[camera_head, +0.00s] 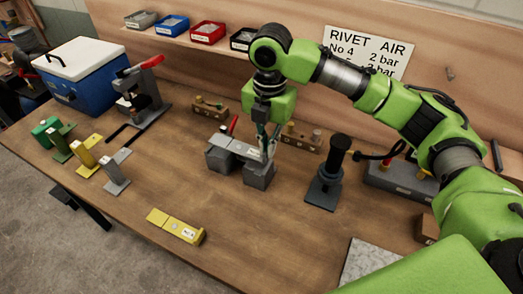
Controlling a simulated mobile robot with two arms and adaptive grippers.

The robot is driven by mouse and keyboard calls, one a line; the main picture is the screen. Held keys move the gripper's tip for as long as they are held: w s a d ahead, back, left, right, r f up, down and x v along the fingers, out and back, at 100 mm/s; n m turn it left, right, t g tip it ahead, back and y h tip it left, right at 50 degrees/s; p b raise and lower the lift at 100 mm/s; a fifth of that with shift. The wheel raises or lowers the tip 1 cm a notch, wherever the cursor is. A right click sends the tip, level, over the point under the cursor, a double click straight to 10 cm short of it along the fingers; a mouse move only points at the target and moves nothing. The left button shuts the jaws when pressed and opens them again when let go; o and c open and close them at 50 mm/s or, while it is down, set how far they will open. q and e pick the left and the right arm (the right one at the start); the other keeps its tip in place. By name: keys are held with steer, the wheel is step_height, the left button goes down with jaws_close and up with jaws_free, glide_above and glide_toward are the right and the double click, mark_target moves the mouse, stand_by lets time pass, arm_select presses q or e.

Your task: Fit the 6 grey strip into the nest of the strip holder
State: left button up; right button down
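A grey strip (236,146) with a small pale label lies flat across two grey blocks (259,176), which look like the strip holder. The nest cannot be made out. My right gripper (268,148) points down at the right end of this strip, close to it or touching it. Its fingertips are small and partly merge with the strip, so I cannot tell whether they are open or shut. Another grey strip piece (117,173) stands at the left beside yellow and green ones. My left gripper is not in view.
A yellow labelled block (175,226) lies at the front. A red-handled press (148,98) and a blue cooler (82,75) stand at the left. A dark post stand (326,178) is right of the holder. The front middle of the table is clear.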

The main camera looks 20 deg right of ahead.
mark_target(239, 144)
steer(key=w+f, duration=0.3)
steer(key=shift+f+p, duration=0.25)
steer(key=shift+p, duration=0.15)
step_height(239, 144, down, 3)
steer(key=shift+w+p, duration=0.15)
steer(key=shift+p, duration=0.7)
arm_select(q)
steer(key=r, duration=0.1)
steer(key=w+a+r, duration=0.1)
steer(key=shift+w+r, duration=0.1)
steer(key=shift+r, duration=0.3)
arm_select(e)
steer(key=shift+f, duration=0.2)
steer(key=shift+f, duration=0.3)
steer(key=c, duration=2.2)
jaws_free()
steer(key=shift+c, duration=0.2)
steer(key=shift+r, duration=0.1)
